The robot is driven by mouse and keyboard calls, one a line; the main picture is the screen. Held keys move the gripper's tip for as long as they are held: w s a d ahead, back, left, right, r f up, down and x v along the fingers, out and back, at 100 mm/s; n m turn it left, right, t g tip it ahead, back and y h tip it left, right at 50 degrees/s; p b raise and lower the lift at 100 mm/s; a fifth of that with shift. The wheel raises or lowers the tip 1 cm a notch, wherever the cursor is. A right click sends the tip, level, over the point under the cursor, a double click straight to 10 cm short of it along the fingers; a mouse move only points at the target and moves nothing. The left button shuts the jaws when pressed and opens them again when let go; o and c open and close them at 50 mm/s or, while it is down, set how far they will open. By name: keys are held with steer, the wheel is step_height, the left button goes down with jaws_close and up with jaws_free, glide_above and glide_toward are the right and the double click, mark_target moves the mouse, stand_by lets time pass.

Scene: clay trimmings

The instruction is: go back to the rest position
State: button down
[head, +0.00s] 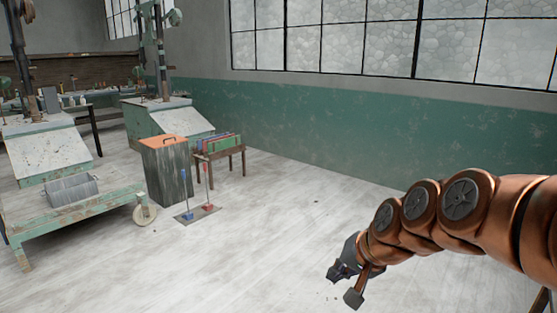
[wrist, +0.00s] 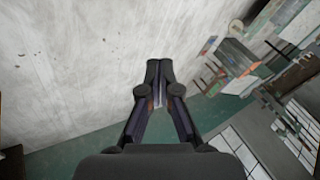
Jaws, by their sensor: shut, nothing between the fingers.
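My gripper (head: 343,273) is at the lower right of the head view, at the end of my copper-coloured arm, over bare floor. In the wrist view my gripper (wrist: 159,68) shows in the middle, its dark fingers closed together at the tips. Nothing shows between them. No object is near or touching it. A small dark block-like part (head: 353,298) shows just below the gripper in the head view; I cannot tell exactly what it is.
A tall bin with an orange lid (head: 166,142) stands left of centre, beside a small table of coloured things (head: 220,155). A green wheeled cart (head: 85,214) is at left. Small dark bits (head: 317,201) lie on the pale floor (head: 260,250), which is mostly clear.

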steer(key=s+d+n+g+h+p, duration=0.1)
steer(key=s+d+g+p, duration=0.1)
steer(key=s, duration=0.7)
steer(key=s+d+r+n+g+h+p, duration=0.1)
steer(key=s+d+n+g+p, duration=0.1)
steer(key=s, duration=0.8)
steer(key=s+d+n+g+h+p, duration=0.1)
steer(key=s+d+g+h+p, duration=0.1)
steer(key=s, duration=0.7)
steer(key=g+p, duration=0.1)
steer(key=p, duration=0.1)
steer(key=shift+s+r+p, duration=0.25)
steer(key=shift+r+p, duration=0.05)
steer(key=shift+p, duration=0.05)
steer(key=shift+d, duration=0.1)
